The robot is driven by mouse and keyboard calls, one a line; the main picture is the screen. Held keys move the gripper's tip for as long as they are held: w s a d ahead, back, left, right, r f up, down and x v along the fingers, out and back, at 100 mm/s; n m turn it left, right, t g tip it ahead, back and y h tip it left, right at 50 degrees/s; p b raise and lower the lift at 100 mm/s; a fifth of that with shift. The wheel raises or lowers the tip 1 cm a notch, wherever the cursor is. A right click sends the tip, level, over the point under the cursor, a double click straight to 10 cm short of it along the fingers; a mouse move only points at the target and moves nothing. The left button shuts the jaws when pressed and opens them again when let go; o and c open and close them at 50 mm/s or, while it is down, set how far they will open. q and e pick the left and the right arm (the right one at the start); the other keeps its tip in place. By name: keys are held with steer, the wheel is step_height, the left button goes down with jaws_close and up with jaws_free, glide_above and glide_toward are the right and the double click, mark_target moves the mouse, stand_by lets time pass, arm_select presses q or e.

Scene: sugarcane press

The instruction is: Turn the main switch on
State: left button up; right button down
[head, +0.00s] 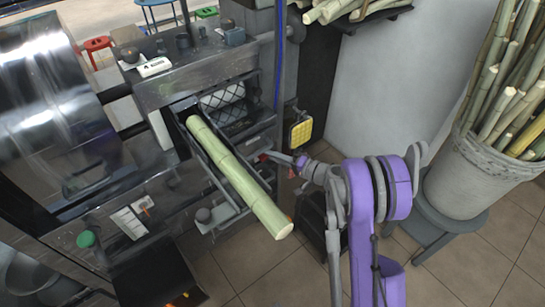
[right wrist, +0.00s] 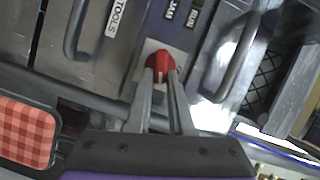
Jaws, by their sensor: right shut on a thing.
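The main switch is a red rotary knob (right wrist: 159,64) on a light plate on the machine's metal front. Labels reading "JAM" and "RUN" sit just above it in the right wrist view. My right gripper (right wrist: 160,82) is shut on the knob, one finger on each side of its lower part. In the head view my right gripper (head: 270,156) reaches the machine's side, right of the cane stalk, and the knob is mostly hidden there. My left gripper is not in view.
A green cane stalk (head: 238,175) sticks out of the machine's feed tray. Metal handles (right wrist: 232,62) flank the switch. A bucket of cane (head: 470,185) stands on a stool at the right. A yellow pad (head: 301,133) is near my arm.

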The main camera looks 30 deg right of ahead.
steer(key=shift+w+f+m+t+y+b, duration=0.1)
steer(key=shift+m+t+y+b, duration=0.2)
steer(key=shift+m, duration=0.4)
steer(key=shift+w+f+m+t+y+b, duration=0.1)
steer(key=shift+m+t+b, duration=0.1)
steer(key=shift+m+b, duration=0.35)
steer(key=shift+m, duration=0.25)
steer(key=c, duration=0.8)
jaws_free()
steer(key=shift+a, duration=0.1)
steer(key=shift+s, duration=0.1)
steer(key=shift+s+d+f, duration=0.15)
steer(key=shift+s+d, duration=0.1)
steer(key=shift+s, duration=0.1)
steer(key=p+v, duration=0.2)
steer(key=v, duration=0.8)
steer(key=shift+s, duration=0.15)
